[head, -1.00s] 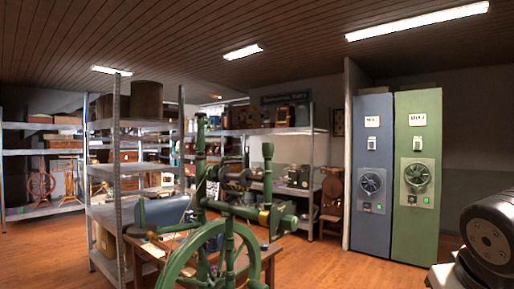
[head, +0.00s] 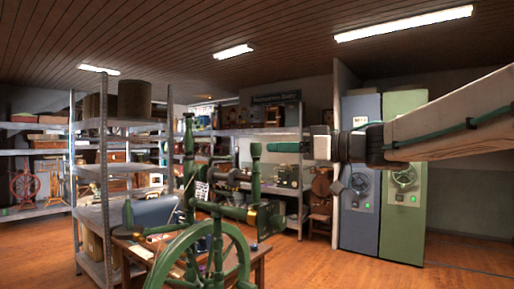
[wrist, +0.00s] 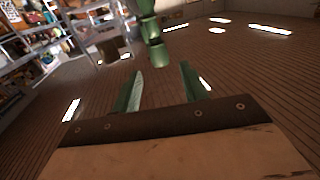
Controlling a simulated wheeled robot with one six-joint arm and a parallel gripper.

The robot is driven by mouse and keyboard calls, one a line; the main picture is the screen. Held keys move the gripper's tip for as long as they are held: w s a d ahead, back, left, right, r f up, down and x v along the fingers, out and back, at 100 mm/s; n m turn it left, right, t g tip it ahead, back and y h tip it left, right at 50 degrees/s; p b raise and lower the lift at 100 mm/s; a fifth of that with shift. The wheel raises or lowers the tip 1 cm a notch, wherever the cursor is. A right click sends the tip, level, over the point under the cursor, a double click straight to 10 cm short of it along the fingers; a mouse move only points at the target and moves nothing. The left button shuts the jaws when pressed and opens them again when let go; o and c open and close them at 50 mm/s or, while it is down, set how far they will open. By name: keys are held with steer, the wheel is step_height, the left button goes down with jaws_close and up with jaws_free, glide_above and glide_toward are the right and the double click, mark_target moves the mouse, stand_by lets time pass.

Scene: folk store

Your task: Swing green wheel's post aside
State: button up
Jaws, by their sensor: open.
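The green spinning wheel stands in front of me in the head view, its large wheel rim (head: 172,262) low in the picture. Two turned green posts rise from it: a tall left post (head: 188,155) and a shorter right post (head: 256,172) with a rounded top. A spindle assembly (head: 228,174) sits between them. My gripper (head: 273,147) reaches in from the right, its green fingers pointing left, close beside the right post's top. In the wrist view the open, empty fingers (wrist: 160,68) show, with a green post (wrist: 149,28) just beyond their tips. Contact is not visible.
A wooden table (head: 258,262) stands behind the wheel, with a metal shelf (head: 104,190) to its left. Blue (head: 362,225) and green (head: 402,225) cabinets stand at the back right, partly covered by my arm. Open floor (head: 310,262) lies to the right.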

mark_target(256, 161)
steer(key=x, duration=0.7)
steer(key=shift+w, duration=0.1)
steer(key=shift+d, duration=0.1)
jaws_close()
